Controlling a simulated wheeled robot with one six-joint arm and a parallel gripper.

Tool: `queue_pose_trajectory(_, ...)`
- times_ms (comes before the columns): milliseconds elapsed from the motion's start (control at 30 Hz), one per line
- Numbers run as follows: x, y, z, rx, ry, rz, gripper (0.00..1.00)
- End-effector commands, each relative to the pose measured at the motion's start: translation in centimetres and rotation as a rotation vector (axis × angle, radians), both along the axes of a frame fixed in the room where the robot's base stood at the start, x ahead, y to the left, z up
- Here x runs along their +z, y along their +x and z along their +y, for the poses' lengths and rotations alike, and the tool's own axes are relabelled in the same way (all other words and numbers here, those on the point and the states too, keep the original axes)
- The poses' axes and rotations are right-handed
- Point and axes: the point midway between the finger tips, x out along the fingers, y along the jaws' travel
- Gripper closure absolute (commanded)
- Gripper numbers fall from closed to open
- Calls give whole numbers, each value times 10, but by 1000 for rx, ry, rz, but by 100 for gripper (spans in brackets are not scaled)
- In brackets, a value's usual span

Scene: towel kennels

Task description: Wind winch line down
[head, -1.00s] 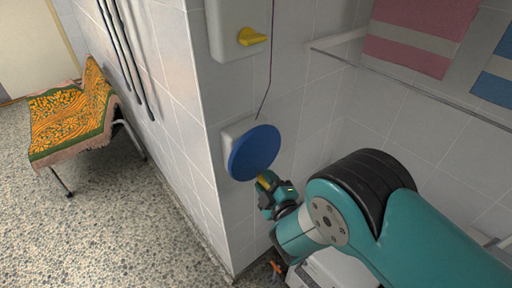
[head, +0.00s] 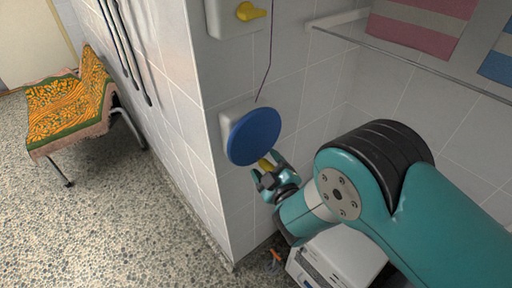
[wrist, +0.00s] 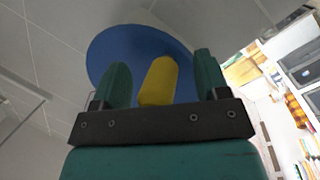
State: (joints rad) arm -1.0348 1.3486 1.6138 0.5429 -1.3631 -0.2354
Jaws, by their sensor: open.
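The winch is a blue disc (head: 254,136) on a pale mount (head: 228,122) on the tiled wall. A yellow handle (head: 265,165) sticks out near the disc's lower edge. The thin purple line (head: 268,70) runs up from the winch. My gripper (head: 267,173) is at the handle, below the disc. In the wrist view, the yellow handle (wrist: 159,80) stands between my two open fingers (wrist: 160,82), in front of the blue disc (wrist: 125,50). I see a gap on the left side of the handle and a gap on the right.
A grey box with a yellow knob (head: 250,11) is on the wall above the winch. A rail with pink and blue towels (head: 420,25) is at right. A white appliance (head: 335,262) stands below my arm. A patterned chair (head: 70,105) stands at left, with open floor before it.

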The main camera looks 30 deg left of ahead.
Motion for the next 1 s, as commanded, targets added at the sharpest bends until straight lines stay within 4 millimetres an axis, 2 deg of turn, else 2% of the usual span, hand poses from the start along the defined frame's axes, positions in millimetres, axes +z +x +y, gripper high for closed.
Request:
queue_pose_trajectory(33, -6, 0, 0, -1, 34, 44, 32)
queue_pose_trajectory(200, -1, 0, 0, 0, 89, 118, 32)
queue_pose_trajectory(567, -6, -2, -2, 0, 88, 117, 32)
queue_pose_trajectory(1000, -8, -16, -22, 0, 89, 116, 32)
